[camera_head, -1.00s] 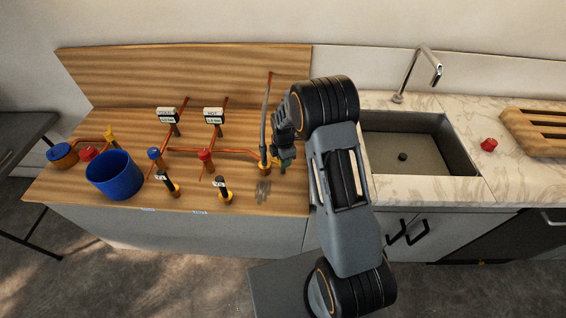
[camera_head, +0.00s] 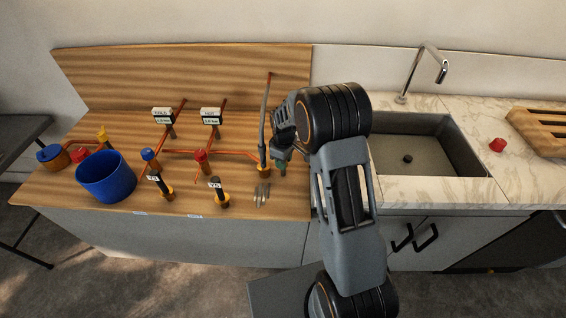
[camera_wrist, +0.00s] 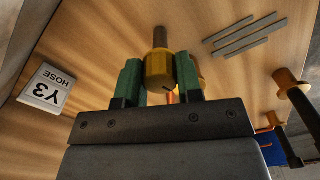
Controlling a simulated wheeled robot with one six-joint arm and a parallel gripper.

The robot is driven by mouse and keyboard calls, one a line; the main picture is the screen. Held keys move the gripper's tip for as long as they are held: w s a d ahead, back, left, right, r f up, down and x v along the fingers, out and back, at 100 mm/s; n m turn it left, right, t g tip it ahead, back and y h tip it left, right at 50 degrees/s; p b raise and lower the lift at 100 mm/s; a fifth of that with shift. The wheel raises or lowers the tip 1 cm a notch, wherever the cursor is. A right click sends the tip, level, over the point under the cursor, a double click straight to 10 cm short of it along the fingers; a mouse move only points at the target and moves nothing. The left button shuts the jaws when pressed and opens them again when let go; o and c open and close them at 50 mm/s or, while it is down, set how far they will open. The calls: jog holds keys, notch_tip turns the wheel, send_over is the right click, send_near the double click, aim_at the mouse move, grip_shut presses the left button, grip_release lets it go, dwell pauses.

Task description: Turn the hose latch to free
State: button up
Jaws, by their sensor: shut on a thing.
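The hose latch looks like a brass-yellow collar (camera_wrist: 158,72) with a dark stub above it in the wrist view. My gripper (camera_wrist: 159,80) has its two green fingers on either side of this collar and is shut on it. A white label (camera_wrist: 47,89) reading "Y3 HOSE" lies to the left, upside down in this view. In the head view my gripper (camera_head: 279,160) is at the right end of the wooden bench, beside the grey upright hose (camera_head: 263,110) and its brass base. The fingers' contact is partly hidden there by my arm.
Several grey strips (camera_head: 262,194) lie on the bench in front of the hose. Two black-handled valves (camera_head: 218,188), a blue cup (camera_head: 105,180) and copper pipes (camera_head: 190,153) stand to the left. A sink (camera_head: 420,150) is to the right.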

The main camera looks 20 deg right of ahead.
jog(key=shift+w+r+m+b, duration=0.1)
jog(key=shift+m+b, duration=0.25)
jog(key=shift+m, duration=1.05)
jog(key=o, duration=0.9)
notch_tip(320, 180, up, 14)
jog(key=shift+f+b, duration=0.1)
jog(key=shift+b, duration=0.35)
